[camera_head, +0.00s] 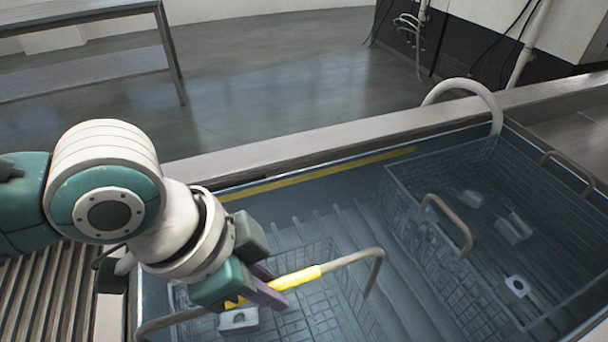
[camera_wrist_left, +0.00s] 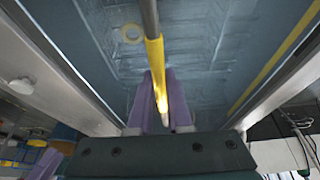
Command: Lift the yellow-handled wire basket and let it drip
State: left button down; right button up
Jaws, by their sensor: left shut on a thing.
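The yellow-handled wire basket (camera_head: 322,287) sits low in the tank, apparently in the liquid, with small metal parts in it. Its bent handle carries a yellow grip (camera_head: 296,280), which also shows in the left wrist view (camera_wrist_left: 154,62). My left gripper (camera_head: 262,286) is shut on the yellow grip, with its purple fingers on either side of it; they also show in the left wrist view (camera_wrist_left: 157,100). My arm hides part of the basket's left side. My right gripper is not in view.
A second wire basket (camera_head: 400,192) with a brown handle stands at the right of the tank, holding several metal parts. The tank rim (camera_head: 330,141) runs behind both, with a curved white pipe (camera_head: 463,84) over it. A slatted surface (camera_head: 40,295) lies at the left.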

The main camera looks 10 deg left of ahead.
pick_arm(q)
notch_tip(320, 180, up, 22)
jog(key=p, duration=0.6)
jog(key=shift+f+p, duration=0.15)
jog(key=shift+p, duration=0.15)
dwell(5.5)
